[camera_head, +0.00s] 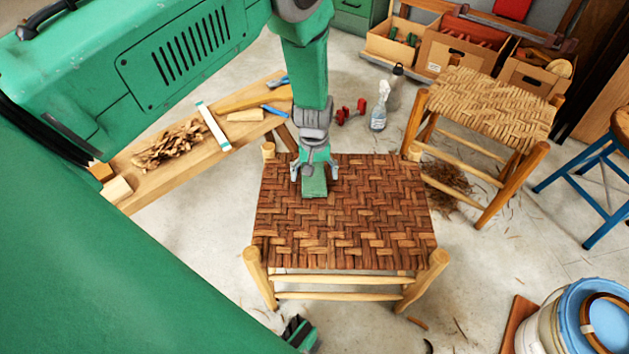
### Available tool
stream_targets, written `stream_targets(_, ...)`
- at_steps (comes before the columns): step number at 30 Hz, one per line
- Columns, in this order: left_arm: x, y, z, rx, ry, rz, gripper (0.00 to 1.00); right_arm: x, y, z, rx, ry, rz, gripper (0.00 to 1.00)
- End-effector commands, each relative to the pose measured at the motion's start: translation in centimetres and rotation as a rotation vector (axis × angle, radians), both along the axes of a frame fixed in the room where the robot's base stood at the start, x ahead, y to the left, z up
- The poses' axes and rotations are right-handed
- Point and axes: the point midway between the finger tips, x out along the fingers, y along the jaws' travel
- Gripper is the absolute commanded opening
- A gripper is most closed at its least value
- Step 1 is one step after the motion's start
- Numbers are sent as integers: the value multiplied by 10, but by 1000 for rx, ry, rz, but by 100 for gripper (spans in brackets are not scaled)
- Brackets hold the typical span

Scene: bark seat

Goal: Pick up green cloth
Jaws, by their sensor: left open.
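A small green cloth (314,187) lies folded flat on the woven bark seat (350,225) of the front stool, near its back edge. My left gripper (314,172) comes down from above over the back part of the seat. Its fingers are open, one on each side of the cloth's far end. The palm hides part of that end, and I cannot tell whether the fingertips touch the seat.
A wooden bench (160,180) with shavings and tools stands at left behind the stool. A second woven stool (490,105), spray bottle (379,110) and tool crates (455,55) are behind right. A bucket (590,315) stands front right. Open floor lies right of the front stool.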

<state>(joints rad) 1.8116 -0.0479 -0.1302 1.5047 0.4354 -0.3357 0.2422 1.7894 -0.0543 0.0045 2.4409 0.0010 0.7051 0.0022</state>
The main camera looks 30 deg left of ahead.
Motion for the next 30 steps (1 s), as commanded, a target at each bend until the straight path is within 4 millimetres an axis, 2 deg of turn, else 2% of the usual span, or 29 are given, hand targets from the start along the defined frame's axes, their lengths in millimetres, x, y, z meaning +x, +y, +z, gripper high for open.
stream_targets(2, 0, 1, -11, 1, -1, 1, 80, 0, 0, -6, 0, 0, 0, 40)
stream_targets(8, 1, 1, -10, 2, -2, 1, 80, 0, 0, -5, 0, 0, 0, 40)
stream_targets(9, 1, 0, -10, 3, -2, 1, 77, 0, 0, -5, 0, 0, 0, 40)
stream_targets(13, 1, 0, -10, 2, -1, 1, 31, 0, 0, -5, 0, 0, 0, 40)
stream_targets(23, 1, 1, -9, 2, -1, 1, 30, 0, 0, -4, 0, 0, 0, 40)
stream_targets(26, 1, 1, 1, 1, -2, 2, 30, 0, 0, 1, 0, 0, 0, 40)
stream_targets(30, 1, 1, 29, 1, -3, 2, 30, 0, 0, 13, 0, 0, 0, 40)
